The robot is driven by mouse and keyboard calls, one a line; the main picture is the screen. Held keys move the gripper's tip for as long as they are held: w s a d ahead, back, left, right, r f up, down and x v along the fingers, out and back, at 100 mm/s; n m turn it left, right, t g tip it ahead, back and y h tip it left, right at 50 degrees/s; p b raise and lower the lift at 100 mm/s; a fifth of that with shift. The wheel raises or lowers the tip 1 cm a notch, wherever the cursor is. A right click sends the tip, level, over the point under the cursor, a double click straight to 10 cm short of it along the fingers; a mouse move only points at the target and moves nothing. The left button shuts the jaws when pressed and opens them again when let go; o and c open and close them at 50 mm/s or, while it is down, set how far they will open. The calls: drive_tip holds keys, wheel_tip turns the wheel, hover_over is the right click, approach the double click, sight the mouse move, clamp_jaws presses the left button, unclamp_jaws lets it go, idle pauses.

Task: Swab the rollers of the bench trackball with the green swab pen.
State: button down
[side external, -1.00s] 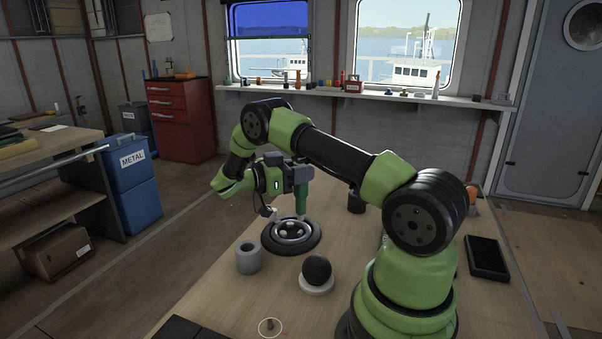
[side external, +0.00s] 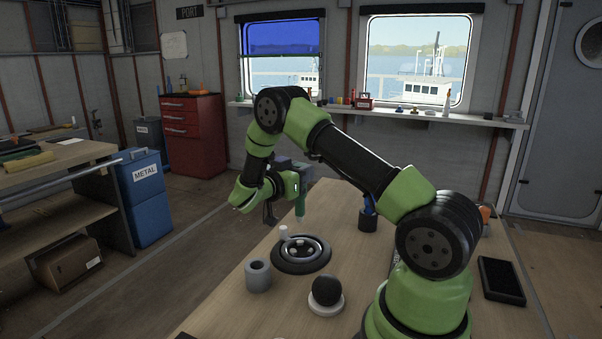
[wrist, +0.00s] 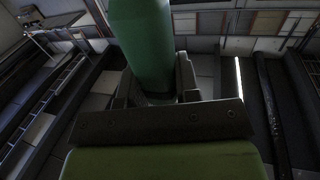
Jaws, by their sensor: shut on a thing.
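My gripper (side external: 299,186) is shut on the green swab pen (side external: 300,207), holding it roughly upright, tip down. In the wrist view the pen's green body (wrist: 143,45) stands between the jaws. The pen's lower end appears above the far side of the bench trackball (side external: 317,264), with a visible gap. The trackball base is a round black housing with a light inner ring and pale rollers (side external: 300,246) in its open socket. A pale upright piece (side external: 284,232) stands at its far left side. The dark ball (side external: 326,290) sits apart on a white ring (side external: 327,308).
A grey hollow cylinder (side external: 258,277) stands left of the trackball. A dark cup (side external: 368,220) holding something blue stands behind, to the right. A black tray (side external: 501,281) lies at the right. The bench top (side external: 225,311) is clear at the front left.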

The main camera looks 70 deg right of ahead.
drive_tip(key=shift+f, duration=3)
